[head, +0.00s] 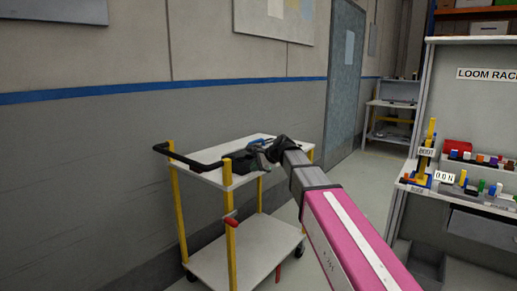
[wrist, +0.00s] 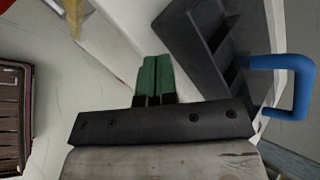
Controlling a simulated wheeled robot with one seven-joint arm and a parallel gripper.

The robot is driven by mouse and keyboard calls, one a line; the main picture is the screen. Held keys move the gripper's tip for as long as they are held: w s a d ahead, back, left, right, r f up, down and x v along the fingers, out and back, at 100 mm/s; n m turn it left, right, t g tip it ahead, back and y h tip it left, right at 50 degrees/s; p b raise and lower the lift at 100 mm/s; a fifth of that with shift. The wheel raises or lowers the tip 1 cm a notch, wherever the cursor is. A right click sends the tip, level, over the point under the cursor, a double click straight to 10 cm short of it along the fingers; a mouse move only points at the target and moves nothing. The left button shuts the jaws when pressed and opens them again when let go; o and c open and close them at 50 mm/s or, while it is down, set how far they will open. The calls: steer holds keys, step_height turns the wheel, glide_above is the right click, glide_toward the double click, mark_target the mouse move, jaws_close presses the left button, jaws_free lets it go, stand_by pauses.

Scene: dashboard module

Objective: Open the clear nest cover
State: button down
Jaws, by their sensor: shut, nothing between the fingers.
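My gripper (wrist: 158,68) shows green fingertips pressed together in the wrist view, with nothing between them. They point down beside a dark grey, box-like fixture (wrist: 205,50) with upright walls. A blue U-shaped handle (wrist: 309,90) stands at the right edge of the wrist view, to the right of the fingers and apart from them. No clear cover can be made out. In the head view my gripper (head: 250,158) is a dark shape over the cart's top shelf, and it hides much of what is there.
The white cart (head: 213,175) has yellow posts and a black push handle (head: 185,160). A rack (head: 480,120) with small coloured parts stands at the right. A grey wall with a blue stripe is behind the cart. A brown slatted object (wrist: 14,118) shows at the wrist view's left.

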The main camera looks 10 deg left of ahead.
steer(key=w+d+r+m+t+y, duration=0.4)
steer(key=d+r+m+t+y, duration=0.4)
steer(key=m, duration=0.6)
steer(key=w+a+f+g+h, duration=0.1)
steer(key=w+a, duration=0.4)
steer(key=a, duration=0.2)
steer(key=shift+a+f+g, duration=0.3)
steer(key=shift+a+f, duration=0.05)
steer(key=shift+a, duration=0.05)
steer(key=shift+r, duration=0.1)
